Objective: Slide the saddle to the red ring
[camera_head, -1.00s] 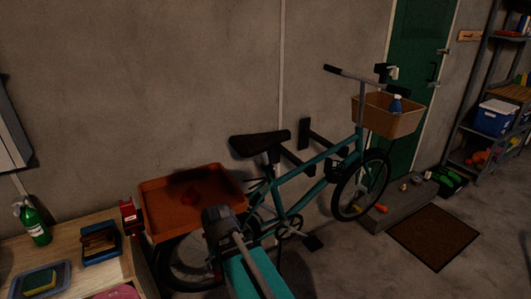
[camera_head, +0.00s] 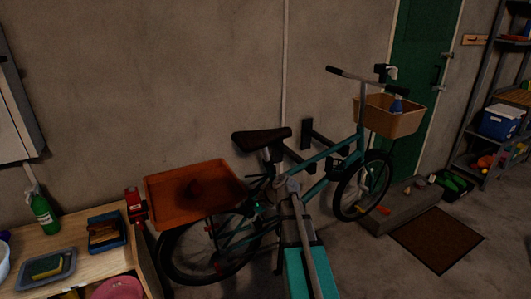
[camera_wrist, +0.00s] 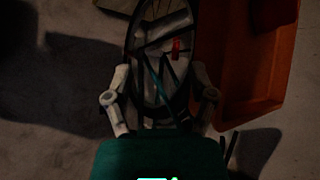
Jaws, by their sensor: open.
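The black saddle (camera_head: 262,139) sits on top of the teal bicycle near the wall in the head view. My gripper (camera_head: 277,170) is just below and to the right of the saddle, by the seat post area; overlap hides whether they touch. In the wrist view my gripper (camera_wrist: 159,88) is open, its two fingers apart with nothing clearly held between them. A small red piece (camera_wrist: 176,48) shows there ahead of the fingers; I cannot tell whether it is the red ring. No clear ring shows in the head view.
An orange tray (camera_head: 160,205) is left of the saddle; it also shows at the right of the wrist view (camera_wrist: 275,95). The wall is close behind the bicycle.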

